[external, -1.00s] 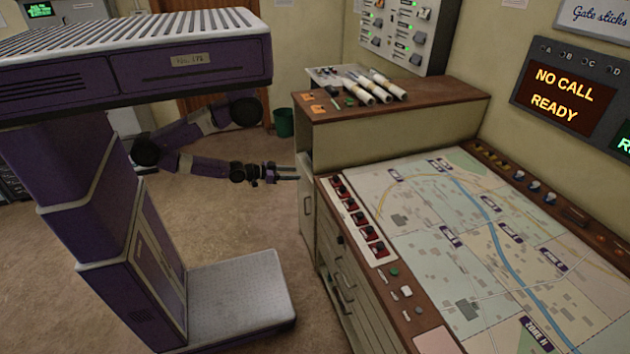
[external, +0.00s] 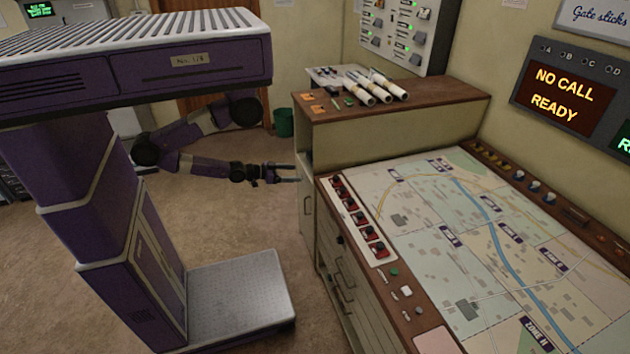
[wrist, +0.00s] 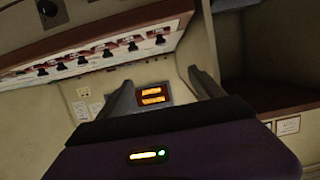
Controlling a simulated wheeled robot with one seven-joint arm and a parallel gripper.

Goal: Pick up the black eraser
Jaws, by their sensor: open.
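I cannot make out a black eraser for certain in either view. Several small items lie on the wooden front edge of the map desk (external: 413,322) in the external view, among them a green piece (external: 393,272) and a white piece (external: 406,291), too small to tell more. My gripper (external: 297,173) is open and empty, held level just left of the raised cabinet, below its top. In the wrist view the fingers of my gripper (wrist: 160,77) stand apart, with nothing between them but the background.
The raised cabinet (external: 400,125) carries rolled papers (external: 372,88) and small orange and green items. The map desk's left edge has a row of red-and-black switches (external: 357,218). A green bin (external: 284,122) stands behind. The floor (external: 235,215) below my arm is clear.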

